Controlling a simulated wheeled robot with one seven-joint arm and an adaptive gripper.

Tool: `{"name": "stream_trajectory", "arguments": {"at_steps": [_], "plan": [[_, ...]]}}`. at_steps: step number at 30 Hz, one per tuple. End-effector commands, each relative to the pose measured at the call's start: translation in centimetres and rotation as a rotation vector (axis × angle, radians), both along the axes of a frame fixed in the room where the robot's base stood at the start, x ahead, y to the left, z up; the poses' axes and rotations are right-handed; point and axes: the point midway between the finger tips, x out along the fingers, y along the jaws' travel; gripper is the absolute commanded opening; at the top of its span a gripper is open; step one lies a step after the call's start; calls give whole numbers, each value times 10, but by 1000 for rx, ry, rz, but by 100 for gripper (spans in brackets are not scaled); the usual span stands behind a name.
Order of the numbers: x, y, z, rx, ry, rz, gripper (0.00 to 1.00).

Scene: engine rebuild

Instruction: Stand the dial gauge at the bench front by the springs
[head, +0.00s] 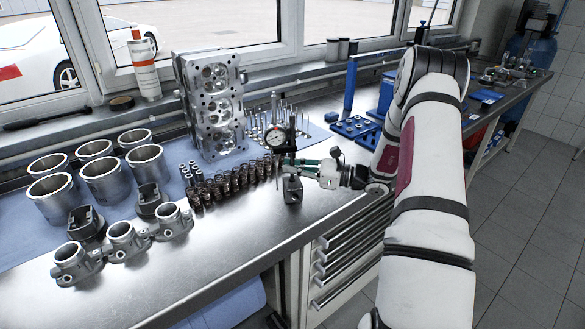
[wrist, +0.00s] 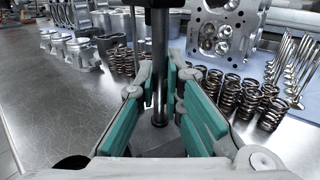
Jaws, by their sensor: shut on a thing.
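The dial gauge (head: 276,137) has a round white face on a dark upright post with a grey block base (head: 292,188). It stands upright at the bench front, just right of the springs. My gripper (head: 308,167) reaches in from the right and is shut on the gauge's post. In the wrist view the green finger pads (wrist: 162,105) flank the dark post (wrist: 159,60); the dial is out of that view. The coil springs (head: 228,183) stand in rows left of the gauge and also show in the wrist view (wrist: 238,97). I cannot tell whether the base touches the bench.
A cylinder head (head: 212,105) stands behind the springs, with valves (head: 285,112) beside it. The steel bench front (head: 235,240) is clear. Blue tool holders (head: 357,129) stand at the back right.

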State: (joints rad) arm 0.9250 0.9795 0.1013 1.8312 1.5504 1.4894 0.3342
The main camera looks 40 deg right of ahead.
Motion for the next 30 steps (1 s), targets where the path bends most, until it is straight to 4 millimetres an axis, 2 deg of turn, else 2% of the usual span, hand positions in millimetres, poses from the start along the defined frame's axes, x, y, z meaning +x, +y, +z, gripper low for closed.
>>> {"name": "stream_trajectory", "arguments": {"at_steps": [15, 16, 18, 19, 30], "plan": [[1, 0, -3, 2, -5, 1, 0], [1, 0, -3, 2, -5, 1, 13], [0, 0, -3, 1, -4, 1, 29], [0, 0, -3, 1, -4, 1, 32], [-3, -3, -6, -1, 3, -1, 32]]}}
